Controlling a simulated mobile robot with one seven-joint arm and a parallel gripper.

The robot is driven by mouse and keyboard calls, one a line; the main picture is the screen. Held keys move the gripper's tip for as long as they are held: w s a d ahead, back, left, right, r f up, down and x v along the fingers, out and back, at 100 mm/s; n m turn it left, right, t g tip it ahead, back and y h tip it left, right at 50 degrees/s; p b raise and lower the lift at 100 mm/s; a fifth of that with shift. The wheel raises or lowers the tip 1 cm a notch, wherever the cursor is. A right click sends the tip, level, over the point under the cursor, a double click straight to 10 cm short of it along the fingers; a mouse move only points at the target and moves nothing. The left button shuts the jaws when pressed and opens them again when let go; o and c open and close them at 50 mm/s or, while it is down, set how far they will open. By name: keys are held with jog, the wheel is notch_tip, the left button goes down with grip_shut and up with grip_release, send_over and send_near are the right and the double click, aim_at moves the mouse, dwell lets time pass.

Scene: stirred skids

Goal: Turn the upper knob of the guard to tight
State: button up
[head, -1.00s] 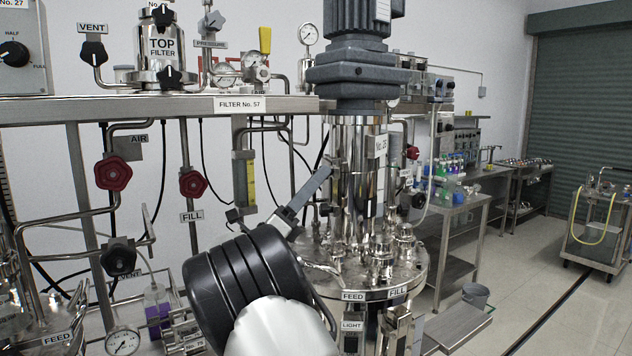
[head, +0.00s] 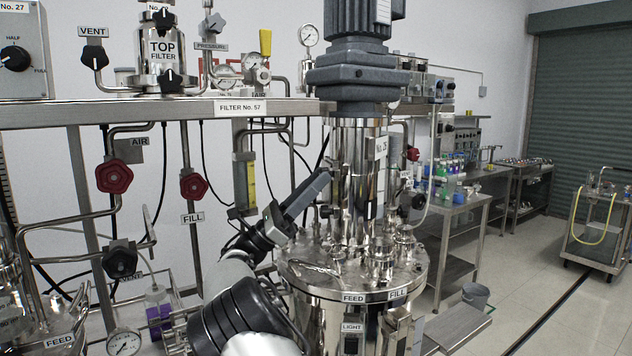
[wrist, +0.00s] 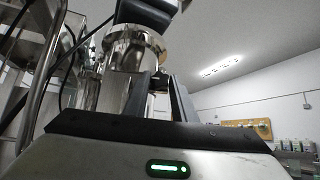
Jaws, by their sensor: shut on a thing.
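The guard (head: 346,140) is a polished metal cylinder around the shaft below the grey motor, above the round vessel lid. It also shows in the wrist view (wrist: 128,48), close beyond my fingers. My gripper (head: 330,172) reaches up from the lower left to the guard's left side. In the wrist view, my gripper (wrist: 158,80) has its two dark fingers on either side of a small dark part, which I take to be the upper knob (wrist: 159,82). My gripper is shut on it. The fingers hide most of the knob, so its turn position cannot be read.
The vessel lid (head: 300,270) below carries several fittings. A shelf edge (head: 180,112) with the top filter runs at the left, with pipes and red valve handwheels (head: 114,177) under it. Open floor (head: 540,290) lies at the right.

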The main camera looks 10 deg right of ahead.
jog(key=shift+w+m+g, duration=0.1)
jog(key=shift+m+g, duration=1.3)
jog(key=o, duration=1.1)
jog(key=shift+r, duration=0.1)
notch_tip(320, 180, up, 10)
jog(key=shift+f+p, duration=0.1)
jog(key=shift+p, duration=0.5)
jog(key=shift+c, duration=0.2)
